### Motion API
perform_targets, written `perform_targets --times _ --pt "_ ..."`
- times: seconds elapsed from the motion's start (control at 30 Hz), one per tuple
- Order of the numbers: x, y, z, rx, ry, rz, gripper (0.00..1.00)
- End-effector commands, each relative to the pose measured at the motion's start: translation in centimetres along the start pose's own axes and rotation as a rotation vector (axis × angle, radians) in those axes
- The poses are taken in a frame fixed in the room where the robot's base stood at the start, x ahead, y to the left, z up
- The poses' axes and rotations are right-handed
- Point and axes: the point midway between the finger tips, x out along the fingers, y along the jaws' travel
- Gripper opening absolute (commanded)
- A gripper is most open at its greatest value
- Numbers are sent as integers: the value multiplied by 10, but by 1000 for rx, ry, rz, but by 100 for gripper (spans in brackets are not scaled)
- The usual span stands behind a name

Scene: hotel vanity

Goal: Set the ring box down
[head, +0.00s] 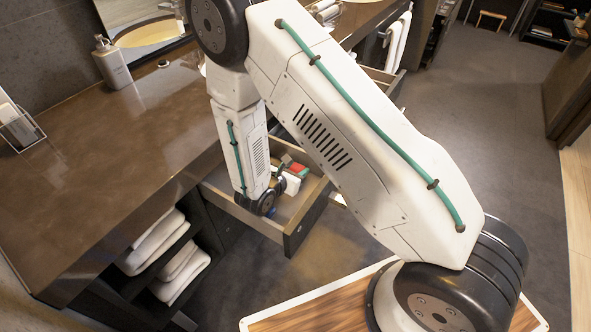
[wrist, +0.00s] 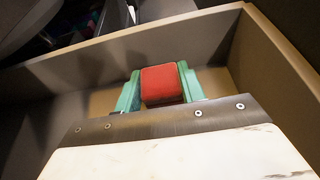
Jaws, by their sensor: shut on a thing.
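The red ring box (wrist: 161,84) is between the two green fingers of my gripper (wrist: 160,88) in the wrist view, with a finger against each side. In the head view the red box (head: 299,169) shows at the end of my arm, inside the open drawer (head: 296,232). The drawer floor (wrist: 100,103) lies below and around the box in the wrist view. I cannot tell whether the box touches the floor. My arm hides part of the drawer in the head view.
The drawer's walls (wrist: 272,60) stand close around my gripper. The brown vanity counter (head: 110,150) is to the left, with a soap dispenser (head: 112,64) on it. Folded towels (head: 158,240) fill shelves below. Another open drawer (head: 385,80) is farther back.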

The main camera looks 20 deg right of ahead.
Motion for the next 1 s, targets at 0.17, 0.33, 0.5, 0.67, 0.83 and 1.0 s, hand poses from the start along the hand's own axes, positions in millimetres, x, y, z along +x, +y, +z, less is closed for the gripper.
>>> perform_targets --times 0.17,0.33,0.5,0.67,0.83,1.0 --pt "0 0 -2 -1 0 0 17" --pt "2 0 -6 0 0 1 17" --pt "4 0 -11 -1 0 0 17" --pt "5 -1 -13 -4 1 -1 56" --pt "5 -2 -13 -7 1 -2 61" --pt "4 -2 -12 -7 1 -2 61"
